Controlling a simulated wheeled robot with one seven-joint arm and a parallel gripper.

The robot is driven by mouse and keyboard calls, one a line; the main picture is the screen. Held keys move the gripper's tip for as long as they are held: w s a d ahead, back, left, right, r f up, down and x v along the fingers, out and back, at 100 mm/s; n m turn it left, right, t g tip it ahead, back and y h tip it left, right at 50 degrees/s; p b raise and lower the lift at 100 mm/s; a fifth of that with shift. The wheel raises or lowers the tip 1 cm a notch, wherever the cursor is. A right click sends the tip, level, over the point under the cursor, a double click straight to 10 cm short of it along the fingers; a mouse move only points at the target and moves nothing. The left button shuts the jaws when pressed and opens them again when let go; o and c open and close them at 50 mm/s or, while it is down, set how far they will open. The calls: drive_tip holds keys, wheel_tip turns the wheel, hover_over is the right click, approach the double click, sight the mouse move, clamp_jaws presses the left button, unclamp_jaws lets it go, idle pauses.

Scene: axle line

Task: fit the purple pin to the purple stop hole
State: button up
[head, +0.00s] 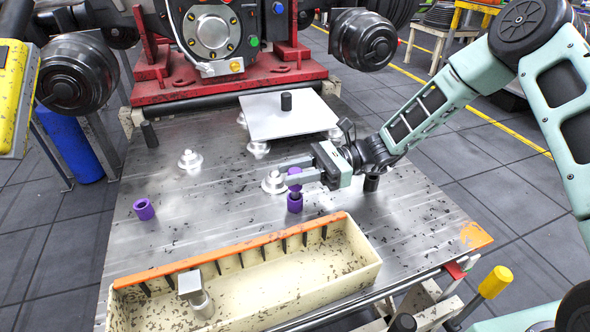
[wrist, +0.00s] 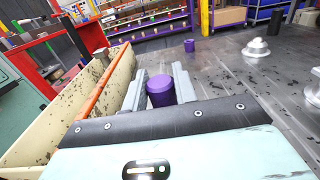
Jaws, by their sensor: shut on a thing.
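My gripper (head: 293,171) is low over the metal table, its fingers shut on the purple pin (head: 295,172). The wrist view shows the pin's purple round top (wrist: 160,90) between the two grey fingers. I cannot tell for certain which opening is the purple stop hole.
A cream bin (head: 370,267) with an orange rim stands close in front of my gripper. Silver stepped pieces (head: 190,160) stand behind and to the left. A light plate (head: 270,125) lies farther back, before the red machine base (head: 200,90). The table's left middle is mostly clear.

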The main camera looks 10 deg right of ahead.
drive_tip(key=shift+f+b, duration=0.55)
drive_tip(key=shift+f, duration=0.8)
drive_tip(key=shift+f, duration=0.15)
drive_tip(key=o, duration=1.1)
drive_tip(key=shift+w+d, duration=0.25)
drive_tip(key=shift+d, duration=0.95)
drive_tip(key=shift+w+d, duration=0.25)
drive_tip(key=shift+d, duration=1)
drive_tip(key=shift+w+d, duration=0.25)
drive_tip(key=shift+d, duration=0.95)
